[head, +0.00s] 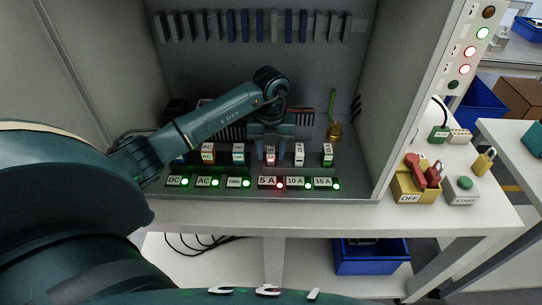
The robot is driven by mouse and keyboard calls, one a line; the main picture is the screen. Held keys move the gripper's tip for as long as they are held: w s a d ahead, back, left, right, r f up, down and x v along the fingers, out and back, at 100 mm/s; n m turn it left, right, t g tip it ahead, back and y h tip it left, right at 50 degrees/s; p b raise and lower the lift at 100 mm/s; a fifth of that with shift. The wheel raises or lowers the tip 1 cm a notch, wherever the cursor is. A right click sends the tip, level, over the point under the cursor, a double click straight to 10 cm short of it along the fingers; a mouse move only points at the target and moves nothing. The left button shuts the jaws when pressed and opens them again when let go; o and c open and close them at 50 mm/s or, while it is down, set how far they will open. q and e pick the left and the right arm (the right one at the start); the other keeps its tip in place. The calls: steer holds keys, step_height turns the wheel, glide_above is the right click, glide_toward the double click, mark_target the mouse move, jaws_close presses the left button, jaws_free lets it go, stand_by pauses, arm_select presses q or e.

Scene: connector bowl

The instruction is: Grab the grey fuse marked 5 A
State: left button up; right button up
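A narrow fuse (270,157) with a white and red label stands in the row above the 5 A plate (266,183). Its label is too small to read, and its upper part is hidden by my gripper. My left gripper (271,146) reaches in from the left and points down right over this fuse, with a finger on each side. I cannot tell whether the fingers touch it. Two similar fuses stand to its right, above the 10 A plate (295,183) and the 15 A plate (322,183). My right gripper is not in view.
Fuses labelled AC (208,154) and another block (238,153) stand left. The lamp beside 5 A (280,185) is red; the others in the row are green. Cabinet walls (405,100) bound the space. A red-handled OFF switch (414,185) stands outside.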

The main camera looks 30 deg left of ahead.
arm_select(q)
jaws_close()
